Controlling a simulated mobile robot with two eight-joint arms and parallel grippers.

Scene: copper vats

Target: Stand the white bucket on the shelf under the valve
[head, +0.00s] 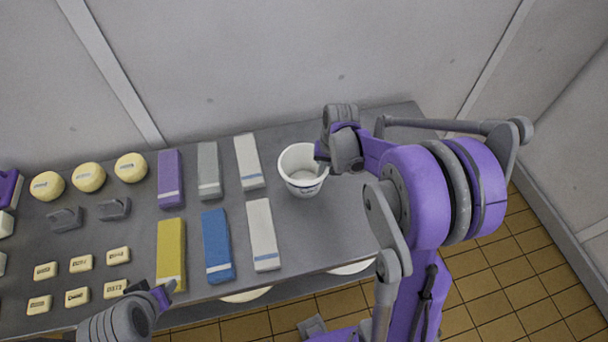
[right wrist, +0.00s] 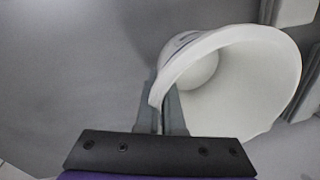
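The white bucket (head: 298,160) stands upright on the grey metal table, right of the sponge-like bars. Its open mouth faces up in the head view. My right gripper (head: 322,160) is at the bucket's right rim, partly hidden behind its own wrist. In the right wrist view the bucket (right wrist: 245,85) fills the upper right. The fingers (right wrist: 163,108) are close together with the rim wall between them. My left gripper (head: 163,293) is low at the table's front edge, apart from the bucket; its finger gap is unclear. No valve or shelf under one is recognisable.
The grey table (head: 310,235) carries coloured bars, such as the blue one (head: 217,245), yellow rounds (head: 89,177) and small yellow blocks (head: 81,263) left of the bucket. A wall (head: 240,60) stands behind. White round things (head: 350,268) show below the front edge. Tiled floor is at right.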

